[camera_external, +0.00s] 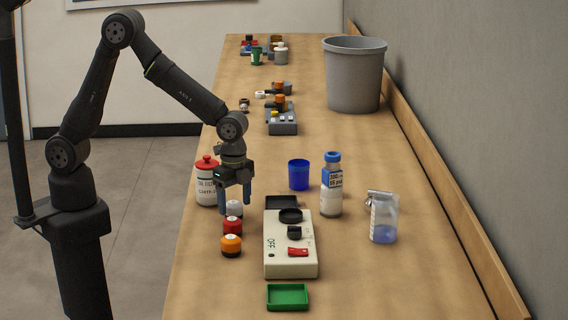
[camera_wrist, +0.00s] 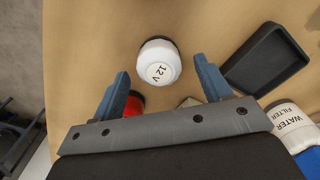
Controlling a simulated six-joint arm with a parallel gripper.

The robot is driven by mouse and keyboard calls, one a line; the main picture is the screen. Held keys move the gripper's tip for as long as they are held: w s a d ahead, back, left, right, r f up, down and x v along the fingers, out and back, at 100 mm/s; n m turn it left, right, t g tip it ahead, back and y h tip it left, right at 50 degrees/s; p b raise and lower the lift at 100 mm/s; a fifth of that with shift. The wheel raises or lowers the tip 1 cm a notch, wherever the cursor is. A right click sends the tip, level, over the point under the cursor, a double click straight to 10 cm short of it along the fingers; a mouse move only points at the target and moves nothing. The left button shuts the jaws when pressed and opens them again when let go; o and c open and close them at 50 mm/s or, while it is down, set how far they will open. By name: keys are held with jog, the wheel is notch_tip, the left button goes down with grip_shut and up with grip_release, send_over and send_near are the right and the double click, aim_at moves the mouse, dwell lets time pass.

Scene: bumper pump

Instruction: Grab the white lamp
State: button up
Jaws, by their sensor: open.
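The white lamp (camera_external: 234,208) is a small rounded white cap on a dark base, standing on the table in a row with a red lamp (camera_external: 232,227) and an orange lamp (camera_external: 231,245). In the wrist view the white lamp (camera_wrist: 158,62) shows a "12 V" label. My gripper (camera_external: 235,204) is open and empty, pointing down close over the white lamp. In the wrist view my gripper's fingers (camera_wrist: 161,70) stand apart, with the lamp's cap between and slightly beyond their tips. The red lamp (camera_wrist: 133,105) is partly hidden behind the left finger.
A red-lidded jar (camera_external: 206,187) stands just left of my gripper. A cream control box (camera_external: 278,250) with a black tray (camera_external: 281,202) is to the right. A blue cup (camera_external: 299,174), blue-capped bottle (camera_external: 331,195), beaker (camera_external: 384,218) and green tray (camera_external: 288,297) stand around it.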

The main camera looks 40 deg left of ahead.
jog(key=shift+f, duration=1.25)
jog(key=c, duration=1.1)
jog(key=shift+r, duration=0.1)
